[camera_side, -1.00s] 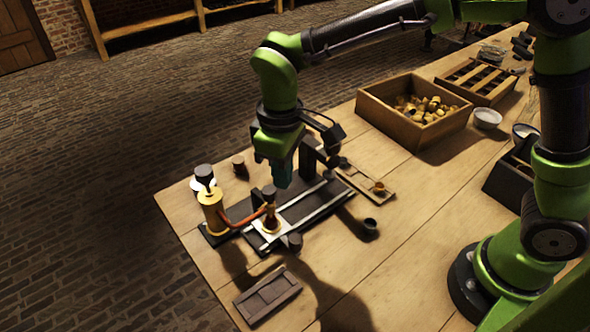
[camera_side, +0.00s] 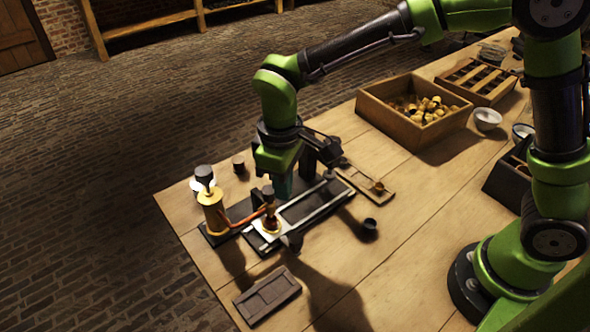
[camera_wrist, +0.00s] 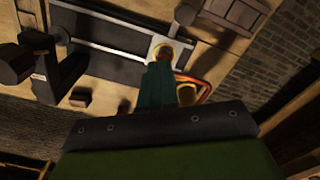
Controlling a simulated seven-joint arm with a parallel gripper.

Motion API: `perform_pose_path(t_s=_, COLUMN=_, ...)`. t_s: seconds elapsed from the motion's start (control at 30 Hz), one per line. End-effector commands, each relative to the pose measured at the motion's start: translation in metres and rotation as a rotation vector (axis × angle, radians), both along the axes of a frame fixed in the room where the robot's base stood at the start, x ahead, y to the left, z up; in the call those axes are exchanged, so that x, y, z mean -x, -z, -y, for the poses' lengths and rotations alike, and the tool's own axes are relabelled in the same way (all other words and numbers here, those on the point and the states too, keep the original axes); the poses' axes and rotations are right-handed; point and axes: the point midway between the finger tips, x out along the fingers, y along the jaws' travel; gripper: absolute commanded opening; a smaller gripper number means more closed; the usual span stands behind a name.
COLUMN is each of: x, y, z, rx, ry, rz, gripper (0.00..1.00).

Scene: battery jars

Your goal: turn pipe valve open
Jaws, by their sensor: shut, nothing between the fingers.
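A brass cylinder with a black knob (camera_side: 213,213) stands at the left of a dark base plate. A copper-orange pipe (camera_side: 245,219) runs from it to a small brass-and-red fitting with a dark top (camera_side: 270,212) on a pale square plate. I cannot tell which of these parts is the valve handle. The pipe also shows in the wrist view (camera_wrist: 203,90). My gripper (camera_side: 282,190) points down just behind and right of the small fitting. In the wrist view its closed fingers (camera_wrist: 158,72) overlap the fitting's brass ring (camera_wrist: 172,50). Contact is unclear.
Pale rails (camera_side: 318,206) and a dark upright block (camera_side: 322,150) stand right of my gripper. A dark hinged-looking tray (camera_side: 267,296) lies in front. A wooden box of brass pieces (camera_side: 400,125) stands at the back. The table's front middle is clear.

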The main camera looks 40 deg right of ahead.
Motion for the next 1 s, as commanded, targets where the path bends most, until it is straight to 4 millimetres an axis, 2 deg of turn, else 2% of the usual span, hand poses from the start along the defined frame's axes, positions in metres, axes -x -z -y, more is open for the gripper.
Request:
perform_pose_path(t_s=0.4, x=-0.001, y=-0.001, z=-0.004, rx=-0.006, ry=-0.005, rz=0.012, gripper=0.0)
perform_pose_path(t_s=0.7, x=0.006, y=-0.002, z=0.0, rx=-0.005, ry=-0.004, rz=0.01, gripper=0.0)
perform_pose_path(t_s=1.0, x=0.006, y=-0.034, z=0.0, rx=-0.005, ry=-0.003, rz=0.01, gripper=0.0)
